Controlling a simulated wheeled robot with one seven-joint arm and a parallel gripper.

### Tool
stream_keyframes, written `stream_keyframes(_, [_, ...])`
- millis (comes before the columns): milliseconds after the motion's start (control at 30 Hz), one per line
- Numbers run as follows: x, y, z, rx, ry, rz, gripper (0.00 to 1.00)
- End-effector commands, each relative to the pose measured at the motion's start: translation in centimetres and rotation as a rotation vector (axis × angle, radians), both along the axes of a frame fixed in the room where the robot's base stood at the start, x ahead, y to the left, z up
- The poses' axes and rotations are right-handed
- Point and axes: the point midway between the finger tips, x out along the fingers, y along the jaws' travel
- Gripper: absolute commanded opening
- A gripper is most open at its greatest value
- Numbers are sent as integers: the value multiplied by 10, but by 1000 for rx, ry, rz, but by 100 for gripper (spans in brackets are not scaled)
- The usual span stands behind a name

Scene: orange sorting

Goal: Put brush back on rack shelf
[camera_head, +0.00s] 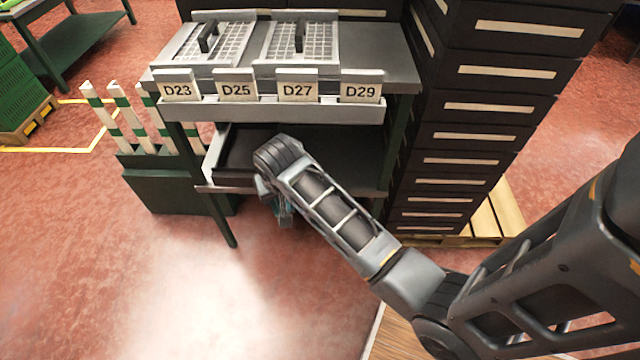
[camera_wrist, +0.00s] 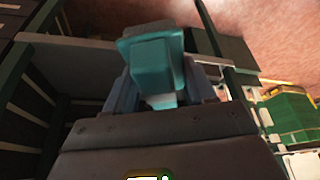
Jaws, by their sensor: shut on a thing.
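A teal brush (camera_wrist: 155,62) is held between the fingers of my gripper (camera_wrist: 160,92) in the wrist view. Only its blocky teal end shows clearly. In the head view my gripper (camera_head: 284,214) is mostly hidden behind my arm, in front of the rack's lower shelf, with a small teal patch showing. The rack (camera_head: 405,72) has a lower shelf (camera_head: 206,186) with a dark surface and a light front edge. My arm covers part of that shelf. In the wrist view a grey shelf surface (camera_wrist: 72,62) lies to the left of the brush.
Labels D23 to D29 line the upper shelf's front edge (camera_head: 270,111). Two grey mesh trays (camera_head: 205,42) with black handles lie on top. A tall stack of dark drawers (camera_head: 470,130) stands right. Striped posts in a green base (camera_head: 165,190) stand left. The floor in front is clear.

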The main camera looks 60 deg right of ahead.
Motion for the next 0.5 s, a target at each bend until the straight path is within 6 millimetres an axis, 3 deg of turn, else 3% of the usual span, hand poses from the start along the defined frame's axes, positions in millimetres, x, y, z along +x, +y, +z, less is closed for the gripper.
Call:
stream_keyframes(33, [-11, -17, -34, -2, 3, -69, 26])
stream_keyframes(200, [-40, -57, -84, -8, -1, -262, 26])
stream_keyframes(333, [-58, -76, -109, -12, -5, -362, 26])
stream_keyframes(500, [-68, -88, -121, -16, -8, -423, 26])
